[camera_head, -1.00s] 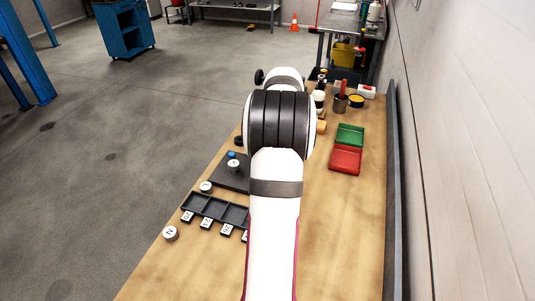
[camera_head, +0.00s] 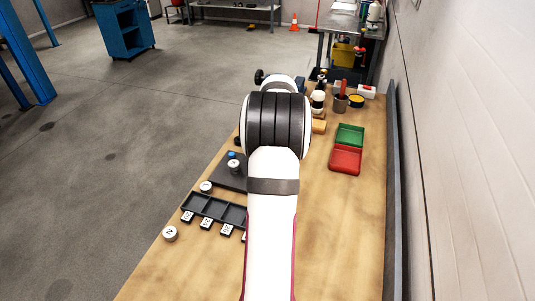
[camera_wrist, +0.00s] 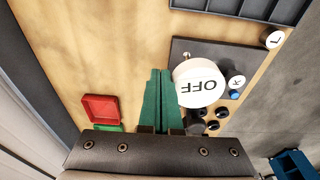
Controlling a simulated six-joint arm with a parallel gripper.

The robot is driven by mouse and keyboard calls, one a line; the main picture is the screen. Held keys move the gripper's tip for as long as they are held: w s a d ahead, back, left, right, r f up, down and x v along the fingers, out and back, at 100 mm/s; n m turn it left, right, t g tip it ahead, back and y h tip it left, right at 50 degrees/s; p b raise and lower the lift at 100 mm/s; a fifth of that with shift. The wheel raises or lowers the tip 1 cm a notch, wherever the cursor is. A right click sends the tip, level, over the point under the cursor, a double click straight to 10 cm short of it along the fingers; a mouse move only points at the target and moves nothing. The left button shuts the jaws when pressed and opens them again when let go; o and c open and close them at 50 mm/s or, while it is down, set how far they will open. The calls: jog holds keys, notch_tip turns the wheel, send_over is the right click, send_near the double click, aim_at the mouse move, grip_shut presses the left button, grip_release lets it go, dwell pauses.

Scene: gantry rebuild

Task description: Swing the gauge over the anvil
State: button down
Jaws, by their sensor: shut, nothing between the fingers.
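A round white disc marked OFF (camera_wrist: 199,84), likely the gauge face, appears upside down in the wrist view. It sits over or in front of a dark plate (camera_wrist: 186,47). My gripper's green fingers (camera_wrist: 158,88) are shut and empty, just left of the disc; I cannot tell whether they touch it. A smaller disc marked K (camera_wrist: 236,80) and a blue cap (camera_wrist: 234,95) are to its right. I cannot tell which part is the anvil. In the head view my arm hides the gripper and the OFF disc; part of the dark plate (camera_head: 229,181) shows.
A compartment tray (camera_head: 213,210) with label tags lies front left, near a disc marked N (camera_head: 170,233). The red tray (camera_head: 345,160) and green tray (camera_head: 350,135) lie to the right. Bench front right is clear.

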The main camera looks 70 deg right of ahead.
jog(key=shift+w+a, duration=0.4)
jog(key=shift+w, duration=0.25)
jog(key=shift+w+a, duration=0.2)
jog(key=shift+w, duration=0.4)
jog(key=shift+w+a, duration=0.2)
jog(key=shift+w, duration=0.35)
jog(key=shift+w+a, duration=0.25)
jog(key=shift+w, duration=1)
